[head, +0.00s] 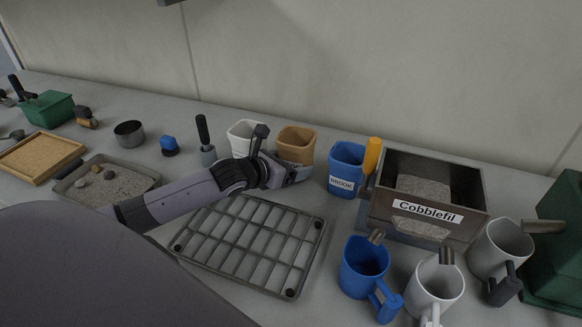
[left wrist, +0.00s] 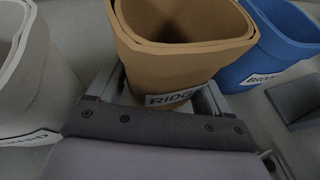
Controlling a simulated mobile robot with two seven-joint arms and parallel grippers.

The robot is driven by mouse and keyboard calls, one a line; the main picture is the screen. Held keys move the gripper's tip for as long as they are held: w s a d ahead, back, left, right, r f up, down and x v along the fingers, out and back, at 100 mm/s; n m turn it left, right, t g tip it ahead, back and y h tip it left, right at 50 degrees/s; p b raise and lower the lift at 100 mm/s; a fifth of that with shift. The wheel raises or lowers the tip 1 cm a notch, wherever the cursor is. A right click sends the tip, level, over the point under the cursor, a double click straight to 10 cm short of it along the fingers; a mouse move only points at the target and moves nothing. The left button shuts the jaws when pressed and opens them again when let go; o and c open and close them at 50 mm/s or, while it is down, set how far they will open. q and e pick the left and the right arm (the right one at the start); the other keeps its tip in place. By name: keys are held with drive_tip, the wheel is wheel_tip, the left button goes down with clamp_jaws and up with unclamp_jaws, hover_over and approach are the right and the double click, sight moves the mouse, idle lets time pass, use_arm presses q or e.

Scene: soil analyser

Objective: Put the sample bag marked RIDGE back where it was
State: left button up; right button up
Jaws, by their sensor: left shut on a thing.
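The sample bag marked RIDGE is a tan, open-topped bag (head: 297,141) at the back of the counter in the head view. In the left wrist view the RIDGE bag (left wrist: 185,62) fills the middle, with its label low on the near side. My left gripper (head: 290,173) is shut on the bag, its fingers on either side of the lower part. The bag is upright; whether its base touches the counter is hidden. My right gripper does not show.
A white bag (head: 242,133) stands close on the left, and the blue BROOK bag (head: 346,165) on the right. A wire rack (head: 250,245) lies in front.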

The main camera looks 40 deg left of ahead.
use_arm(q)
drive_tip(key=shift+f, duration=0.5)
drive_tip(key=o, duration=1.1)
drive_tip(key=shift+f, duration=0.1)
drive_tip(key=v, duration=1)
drive_tip(key=shift+s+a, duration=0.15)
drive_tip(key=shift+s, duration=0.15)
drive_tip(key=shift+v, duration=0.75)
